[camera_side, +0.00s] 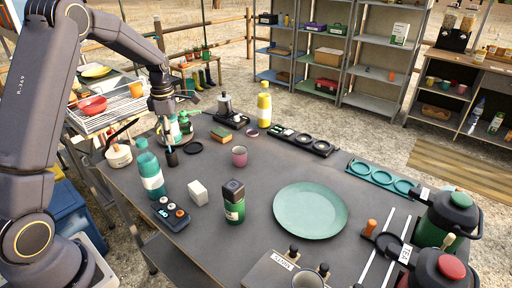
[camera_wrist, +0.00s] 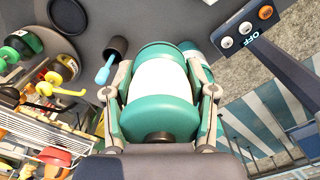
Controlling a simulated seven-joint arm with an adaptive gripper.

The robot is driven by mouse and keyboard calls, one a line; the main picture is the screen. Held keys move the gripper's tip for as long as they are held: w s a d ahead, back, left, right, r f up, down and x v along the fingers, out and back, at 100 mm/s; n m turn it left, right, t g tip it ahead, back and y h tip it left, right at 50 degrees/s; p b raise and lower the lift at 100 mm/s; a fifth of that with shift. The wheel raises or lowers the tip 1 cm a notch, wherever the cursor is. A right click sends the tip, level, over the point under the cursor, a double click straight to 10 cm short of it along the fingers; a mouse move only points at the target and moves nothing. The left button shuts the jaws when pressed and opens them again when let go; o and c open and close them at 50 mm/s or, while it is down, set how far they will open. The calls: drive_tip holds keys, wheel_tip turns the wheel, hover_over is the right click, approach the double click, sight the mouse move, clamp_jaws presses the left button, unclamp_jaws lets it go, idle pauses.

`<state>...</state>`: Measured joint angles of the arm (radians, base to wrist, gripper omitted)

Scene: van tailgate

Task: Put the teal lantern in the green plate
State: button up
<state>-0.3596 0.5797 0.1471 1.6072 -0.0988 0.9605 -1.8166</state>
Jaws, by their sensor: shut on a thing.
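The teal lantern (camera_wrist: 158,118), with a white middle band, is between the two fingers of my gripper (camera_wrist: 160,78) in the wrist view. The fingers press on it from both sides. In the side view my gripper (camera_side: 161,108) is over the table's far left part, and the lantern is hard to make out there. The green plate (camera_side: 310,211) lies flat and empty at the right middle of the table, well apart from my gripper. The plate is out of the wrist view.
A teal bottle (camera_side: 150,176), a white block (camera_side: 197,192), a knobbed black box (camera_side: 171,216) and a dark-green jar (camera_side: 233,202) stand left of the plate. A pink cup (camera_side: 239,156) is behind. Large canisters (camera_side: 446,217) stand at right.

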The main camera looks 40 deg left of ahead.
drive_tip(key=shift+w+d+r, duration=0.1)
drive_tip(key=shift+d+r, duration=0.15)
drive_tip(key=shift+r, duration=0.3)
drive_tip(key=shift+w+d+r, duration=0.1)
drive_tip(key=shift+d+r, duration=0.15)
drive_tip(key=shift+r, duration=0.25)
drive_tip(key=d+m, duration=1.8)
drive_tip(key=d, duration=2.2)
hover_over(319, 223)
drive_tip(key=s, duration=0.1)
drive_tip(key=f, duration=1.3)
drive_tip(key=shift+a+f, duration=0.25)
drive_tip(key=shift+f, duration=0.15)
drive_tip(key=shift+w+d+f, duration=0.2)
drive_tip(key=shift+w+f, duration=0.25)
drive_tip(key=shift+f, duration=0.1)
drive_tip(key=shift+w+f, duration=0.1)
drive_tip(key=shift+f, duration=1.55)
